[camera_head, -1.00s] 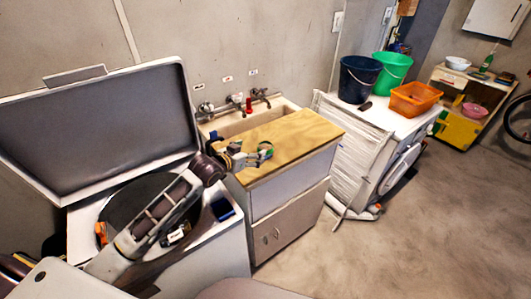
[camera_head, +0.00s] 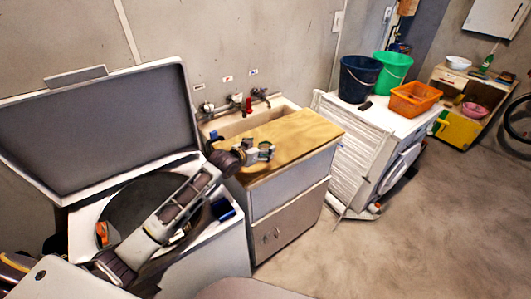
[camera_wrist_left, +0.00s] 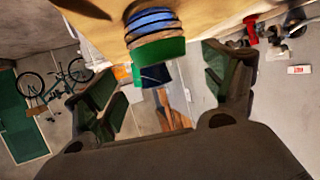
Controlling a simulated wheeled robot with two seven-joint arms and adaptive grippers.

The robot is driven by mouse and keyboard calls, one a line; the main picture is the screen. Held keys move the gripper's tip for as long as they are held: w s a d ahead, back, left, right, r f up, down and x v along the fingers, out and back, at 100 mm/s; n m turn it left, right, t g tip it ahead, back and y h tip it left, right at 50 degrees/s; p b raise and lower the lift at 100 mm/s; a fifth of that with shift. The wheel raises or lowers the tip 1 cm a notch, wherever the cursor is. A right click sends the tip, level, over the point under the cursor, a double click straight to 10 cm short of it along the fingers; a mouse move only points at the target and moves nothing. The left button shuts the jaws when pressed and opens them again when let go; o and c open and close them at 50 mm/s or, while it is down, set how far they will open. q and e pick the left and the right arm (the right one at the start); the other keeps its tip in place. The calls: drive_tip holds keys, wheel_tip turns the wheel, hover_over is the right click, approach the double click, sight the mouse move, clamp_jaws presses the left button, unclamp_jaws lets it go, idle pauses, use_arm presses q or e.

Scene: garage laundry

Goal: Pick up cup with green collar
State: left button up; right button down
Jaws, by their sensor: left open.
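The cup with green collar (camera_wrist_left: 157,50) stands on the wooden counter in the left wrist view, which shows the scene upside down. It has blue stripes and a green band. My left gripper (camera_wrist_left: 160,68) is open, with one dark finger to each side of the cup's line; I cannot tell whether the cup is between the fingertips or just beyond them. In the head view my left gripper (camera_head: 262,152) is low over the counter, and it largely hides the cup there.
The wooden counter (camera_head: 305,135) is otherwise clear. Red and metal taps (camera_head: 248,104) stand behind it at the sink. The open-lidded washer (camera_head: 225,245) is at left. Navy (camera_head: 358,80) and green (camera_head: 391,72) buckets and an orange basket (camera_head: 415,98) stand on the right machine.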

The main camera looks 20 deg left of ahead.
sight(269, 145)
idle(0.4)
use_arm(q)
drive_tip(key=shift+w+d+f, duration=0.15)
drive_tip(key=shift+w+f, duration=0.85)
drive_tip(key=shift+w, duration=0.15)
drive_tip(key=shift+p+x, duration=0.3)
drive_tip(key=shift+x, duration=0.85)
drive_tip(key=shift+s, duration=0.1)
drive_tip(key=c, duration=0.9)
